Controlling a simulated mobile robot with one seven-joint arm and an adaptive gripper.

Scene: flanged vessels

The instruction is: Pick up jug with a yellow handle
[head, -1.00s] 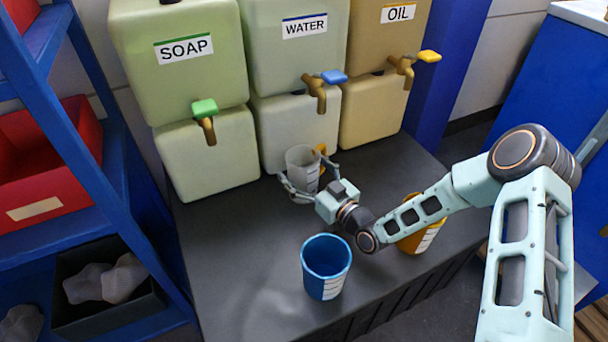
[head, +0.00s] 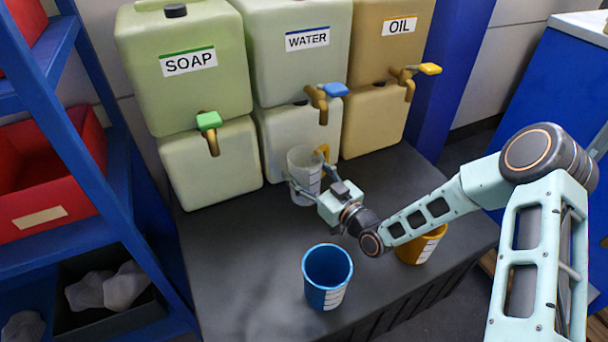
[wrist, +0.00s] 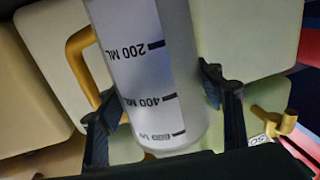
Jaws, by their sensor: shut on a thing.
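The jug (head: 303,166) is pale and translucent, with a yellow handle (head: 322,152) on its right side in the head view. It stands upright on the dark counter below the water tap. In the wrist view the jug (wrist: 180,60) shows a white scale with 200 ML and 400 ML marks, and its yellow handle (wrist: 80,60) is at the left. My gripper (head: 308,186) is shut on the jug's body, with one finger on each side. The wrist view shows both dark fingers of my gripper (wrist: 165,115) against it. Whether the jug's base touches the counter is hard to tell.
A blue cup (head: 327,277) stands at the counter's front, and an orange cup (head: 421,247) is partly behind my arm. Soap (head: 190,65), water (head: 298,50) and oil (head: 392,40) tanks with taps line the back. A blue shelf (head: 95,150) stands at left.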

